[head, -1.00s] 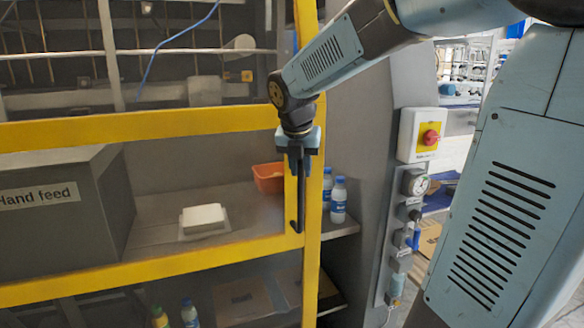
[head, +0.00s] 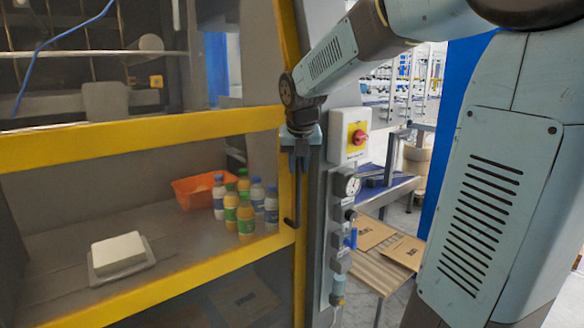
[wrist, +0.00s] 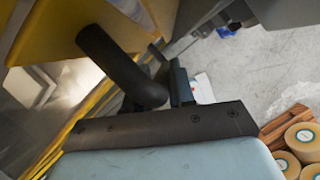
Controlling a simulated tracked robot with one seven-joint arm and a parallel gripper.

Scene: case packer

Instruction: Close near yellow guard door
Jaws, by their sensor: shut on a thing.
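The near yellow guard door (head: 150,128) is a yellow frame with see-through panels, filling the left of the head view. Its black bar handle (head: 290,221) is on the right upright of the frame. My gripper (head: 301,160) points down at this upright and is shut on the upper part of the handle. In the wrist view the dark handle (wrist: 118,62) runs into my gripper (wrist: 170,88), with the yellow door frame (wrist: 48,35) on the left. My gripper hides the handle's top. I cannot tell whether the door's edge touches its post.
Through the door show an orange bin (head: 195,192), several bottles (head: 245,215) and a white block (head: 118,250) on a shelf. A control panel (head: 343,200) with a red knob (head: 359,137) stands close right of my gripper. Tape rolls (wrist: 303,137) lie at the wrist view's lower right.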

